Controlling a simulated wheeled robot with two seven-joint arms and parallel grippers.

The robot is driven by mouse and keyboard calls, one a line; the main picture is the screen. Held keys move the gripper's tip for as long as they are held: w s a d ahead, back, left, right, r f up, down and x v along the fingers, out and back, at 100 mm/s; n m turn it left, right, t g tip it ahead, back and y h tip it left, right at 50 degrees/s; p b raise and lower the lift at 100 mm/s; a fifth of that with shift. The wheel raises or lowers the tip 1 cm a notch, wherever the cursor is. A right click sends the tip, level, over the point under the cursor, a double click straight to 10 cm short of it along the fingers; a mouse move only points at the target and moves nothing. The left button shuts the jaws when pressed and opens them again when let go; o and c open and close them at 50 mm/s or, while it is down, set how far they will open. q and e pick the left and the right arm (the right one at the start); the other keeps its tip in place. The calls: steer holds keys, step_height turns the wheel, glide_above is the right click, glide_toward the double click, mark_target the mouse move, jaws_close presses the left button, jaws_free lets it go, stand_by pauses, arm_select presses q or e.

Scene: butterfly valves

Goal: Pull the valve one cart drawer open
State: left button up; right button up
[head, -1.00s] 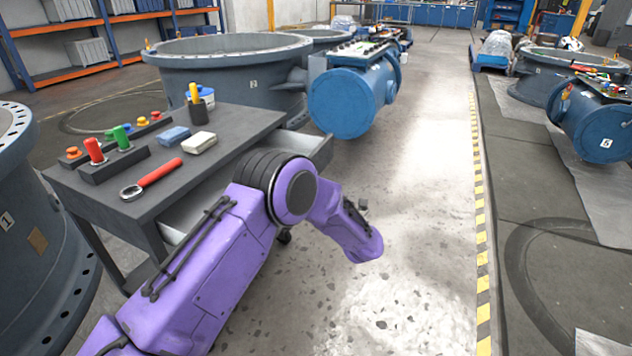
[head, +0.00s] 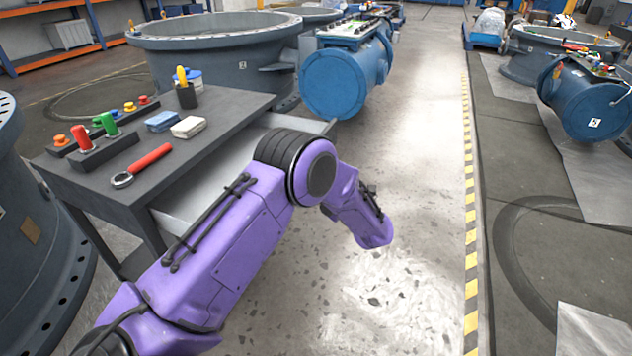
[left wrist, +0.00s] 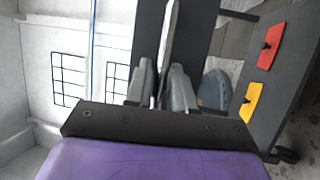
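The dark grey cart (head: 232,103) stands left of centre in the head view. Its light grey drawer (head: 185,207) is partly out on the side facing my arm; the inside shows behind the arm, and its far corner reaches past the cart top. My purple left arm covers the drawer front and the gripper in the head view. In the left wrist view, my left gripper (left wrist: 162,88) has its two grey fingers close on either side of a thin light bar (left wrist: 172,35), apparently the drawer handle. My right gripper is not in view.
A red-handled wrench (head: 150,158), push buttons and blocks lie on the cart top. A large grey flanged valve (head: 215,65) and a blue valve body (head: 335,82) stand behind.

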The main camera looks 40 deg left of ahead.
arm_select(q)
steer(key=shift+d, duration=0.1)
steer(key=p+v, duration=0.1)
steer(key=v, duration=0.9)
steer(key=shift+d, duration=0.2)
